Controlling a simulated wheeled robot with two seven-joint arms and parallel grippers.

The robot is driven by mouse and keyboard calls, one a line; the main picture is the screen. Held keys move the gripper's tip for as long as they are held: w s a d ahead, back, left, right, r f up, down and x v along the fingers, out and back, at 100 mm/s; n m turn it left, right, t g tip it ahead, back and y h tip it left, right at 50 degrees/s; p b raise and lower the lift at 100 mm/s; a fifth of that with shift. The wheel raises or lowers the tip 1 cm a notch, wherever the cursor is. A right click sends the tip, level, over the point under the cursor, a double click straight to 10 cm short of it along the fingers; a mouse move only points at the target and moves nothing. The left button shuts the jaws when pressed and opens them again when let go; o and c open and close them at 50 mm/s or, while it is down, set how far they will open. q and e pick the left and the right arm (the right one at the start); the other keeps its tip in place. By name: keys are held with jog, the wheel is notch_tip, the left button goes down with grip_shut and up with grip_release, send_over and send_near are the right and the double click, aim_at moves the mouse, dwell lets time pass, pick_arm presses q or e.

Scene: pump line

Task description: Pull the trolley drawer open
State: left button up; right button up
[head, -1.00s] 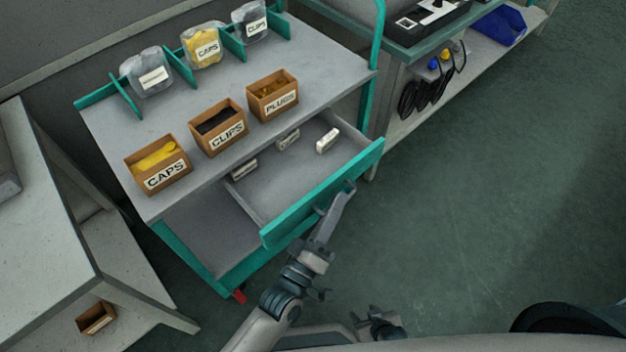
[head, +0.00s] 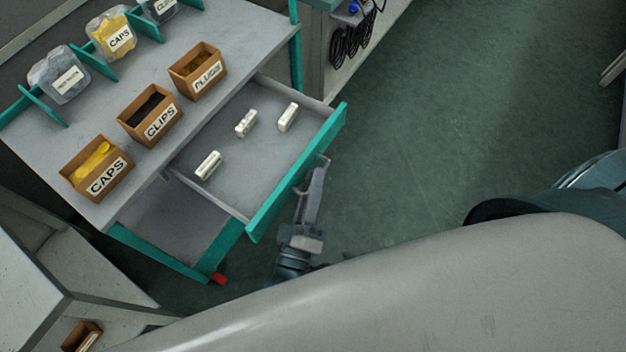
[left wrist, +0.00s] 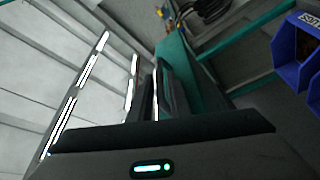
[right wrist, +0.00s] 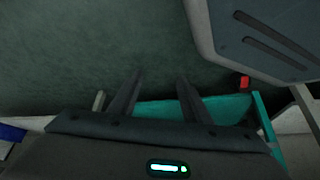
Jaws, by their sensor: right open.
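The trolley drawer (head: 240,165) stands well out from under the trolley top (head: 215,100), with its teal front (head: 297,172) facing the open floor. Three small pale labelled parts lie in it. My left gripper (head: 318,168) is at the outer side of the drawer front, at the handle, and appears shut on it; the grip itself is partly hidden. In the left wrist view the gripper (left wrist: 145,85) is close to the teal front (left wrist: 175,55). My right gripper (right wrist: 157,90) is open and empty in the right wrist view; the head view hides it behind my body.
A grey table (head: 30,285) is at lower left. A bench with hanging cables (head: 350,45) is beyond. Floor right of the drawer is clear.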

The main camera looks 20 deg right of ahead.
pick_arm(q)
jog(key=shift+s+a+f, duration=0.25)
jog(key=shift+s+a, duration=0.05)
jog(key=shift+s, duration=0.1)
jog(key=b+v, duration=0.3)
jog(key=v, duration=1.3)
jog(key=shift+s, duration=0.2)
pick_arm(e)
jog(key=s+d+f+g, duration=0.2)
jog(key=d, duration=0.1)
jog(key=shift+s+h, duration=0.35)
jog(key=shift+h, duration=0.05)
pick_arm(q)
jog(key=shift+a, duration=0.1)
pick_arm(e)
jog(key=shift+d, duration=0.1)
